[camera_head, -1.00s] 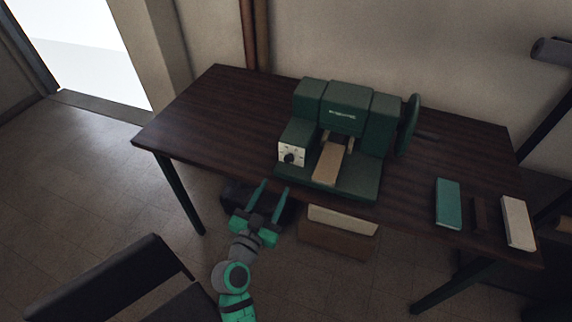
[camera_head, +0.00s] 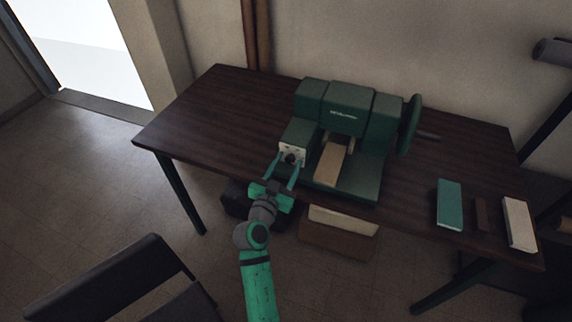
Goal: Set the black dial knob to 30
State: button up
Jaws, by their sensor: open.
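The black dial knob (camera_head: 290,159) sits on a pale plate (camera_head: 283,149) on the front left of a green machine (camera_head: 340,118) on the dark wooden table. The scale marks and the knob's pointer are too small to read. My gripper (camera_head: 286,164) is open, with its two green fingers reaching up toward the plate, one on each side of the knob. I cannot tell whether either finger touches the knob. The lower part of the plate is partly hidden by the fingers.
The machine has a tan tongue (camera_head: 331,164) right of the knob and a handwheel (camera_head: 410,125) at its right. Green, brown and white blocks lie at the table's right. A chair (camera_head: 118,285) stands at lower left. An open box (camera_head: 340,233) is under the table edge.

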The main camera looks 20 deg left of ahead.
jog(key=shift+s+d, duration=0.1)
jog(key=c, duration=1)
jog(key=shift+c, duration=0.2)
